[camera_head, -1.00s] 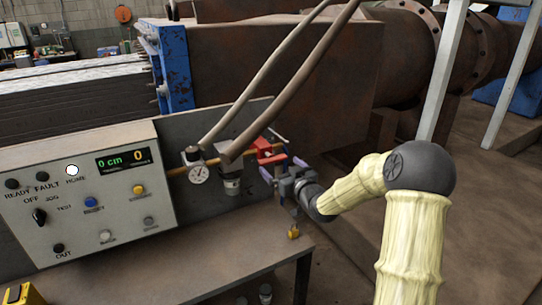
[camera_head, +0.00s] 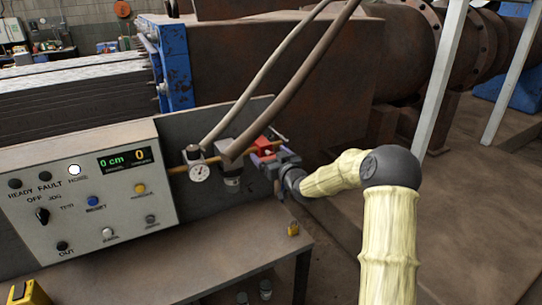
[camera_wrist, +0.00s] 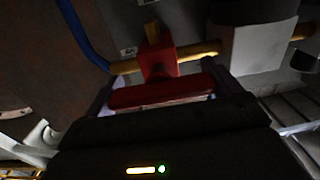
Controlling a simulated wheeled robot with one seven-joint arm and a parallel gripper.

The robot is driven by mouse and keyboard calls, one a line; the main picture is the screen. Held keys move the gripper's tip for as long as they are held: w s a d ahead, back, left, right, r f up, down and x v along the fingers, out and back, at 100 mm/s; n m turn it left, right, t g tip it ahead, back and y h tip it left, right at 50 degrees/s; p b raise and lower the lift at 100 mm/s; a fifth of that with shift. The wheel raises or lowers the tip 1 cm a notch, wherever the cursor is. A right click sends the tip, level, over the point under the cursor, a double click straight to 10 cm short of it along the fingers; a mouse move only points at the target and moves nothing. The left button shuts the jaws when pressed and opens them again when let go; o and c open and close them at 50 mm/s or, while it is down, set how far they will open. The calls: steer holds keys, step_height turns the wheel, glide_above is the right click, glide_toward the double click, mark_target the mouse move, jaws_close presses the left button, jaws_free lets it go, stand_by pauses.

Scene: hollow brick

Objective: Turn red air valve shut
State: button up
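The red air valve (camera_head: 263,144) sits on a brass pipe to the right of the gauge in the head view. In the wrist view its red body (camera_wrist: 158,61) is on the pipe, and a red handle bar (camera_wrist: 160,93) lies crosswise in front of it. My gripper (camera_head: 270,160) is at the valve, its fingers spread. In the wrist view my gripper (camera_wrist: 160,88) has one finger near each end of the handle. The bar spans most of the gap; I cannot tell whether the fingers touch it. The gripper's dark body hides the near side.
A round gauge (camera_head: 199,172) and a filter bowl (camera_head: 232,180) hang left of the valve. The control panel (camera_head: 90,200) stands further left. Open floor lies right.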

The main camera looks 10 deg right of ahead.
steer(key=shift+m, duration=0.4)
steer(key=shift+c, duration=0.3)
steer(key=m, duration=0.3)
steer(key=shift+d, duration=0.1)
steer(key=m, duration=0.5)
steer(key=shift+f+m, duration=0.1)
steer(key=shift+m, duration=0.3)
steer(key=m, duration=0.3)
steer(key=shift+d+m, duration=0.1)
steer(key=shift+m, duration=0.3)
steer(key=m, duration=0.4)
steer(key=shift+f+m+b, duration=0.1)
steer(key=shift+m+b, duration=0.2)
steer(key=shift+b, duration=0.05)
steer(key=o, duration=0.7)
steer(key=shift+s, duration=0.1)
